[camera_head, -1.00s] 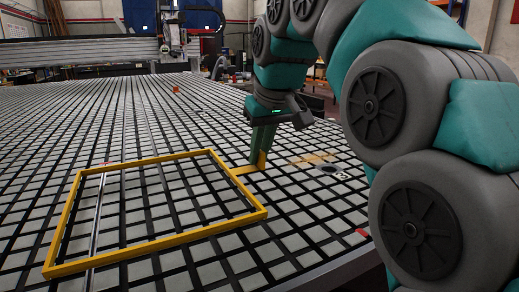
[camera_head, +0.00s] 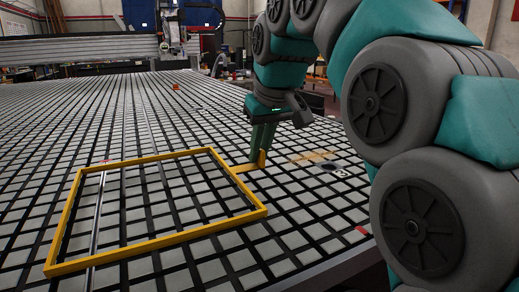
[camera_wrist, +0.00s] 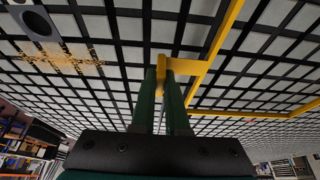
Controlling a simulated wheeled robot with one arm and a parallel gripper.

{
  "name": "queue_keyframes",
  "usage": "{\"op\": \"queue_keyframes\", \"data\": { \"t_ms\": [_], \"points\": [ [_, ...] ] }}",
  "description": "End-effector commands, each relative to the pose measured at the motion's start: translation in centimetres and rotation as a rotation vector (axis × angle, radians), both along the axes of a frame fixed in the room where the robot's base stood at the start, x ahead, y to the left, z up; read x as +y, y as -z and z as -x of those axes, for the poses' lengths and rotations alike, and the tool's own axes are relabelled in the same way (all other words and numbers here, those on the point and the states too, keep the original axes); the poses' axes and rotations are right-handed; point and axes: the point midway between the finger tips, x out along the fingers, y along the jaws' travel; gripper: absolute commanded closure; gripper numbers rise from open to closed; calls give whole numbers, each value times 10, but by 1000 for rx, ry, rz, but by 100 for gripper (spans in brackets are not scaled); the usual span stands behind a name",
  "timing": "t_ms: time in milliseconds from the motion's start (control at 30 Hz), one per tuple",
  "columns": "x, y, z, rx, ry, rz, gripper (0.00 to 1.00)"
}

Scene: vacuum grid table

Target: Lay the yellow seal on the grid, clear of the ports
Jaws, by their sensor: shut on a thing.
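The yellow seal (camera_head: 150,244) is a thin rectangular frame with a short tab at its right side. It lies flat on or very close to the grid table (camera_head: 300,232); I cannot tell whether all of it touches. My gripper (camera_head: 258,158) points down at the tab and is shut on its upright end. The wrist view shows the green fingers (camera_wrist: 166,82) closed around the seal's tab (camera_wrist: 185,66). A round dark port (camera_head: 328,167) lies to the right of the tab, outside the frame. It also shows in the wrist view (camera_wrist: 37,21).
A tan dusty patch (camera_head: 313,158) lies beside the port. Small red pieces sit at the near right edge (camera_head: 362,231) and farther back (camera_head: 176,87). A pale metal strip (camera_head: 97,213) runs under the frame's left part. Wide grid behind the frame is clear.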

Motion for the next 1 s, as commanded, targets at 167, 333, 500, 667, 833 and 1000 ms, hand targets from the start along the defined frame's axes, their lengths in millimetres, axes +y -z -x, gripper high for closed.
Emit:
{"op": "queue_keyframes", "data": {
  "t_ms": [167, 333, 500, 667, 833, 1000],
  "points": [
    [0, 4, 0, 0, 0, 0, 100],
    [0, 7, 0, 0, 0, 0, 100],
    [0, 10, 0, 0, 0, 0, 100],
    [0, 12, 0, 0, 0, 0, 87],
    [0, 12, 0, 0, 0, 0, 68],
    [0, 12, 0, 0, 0, 0, 53]
  ]
}}
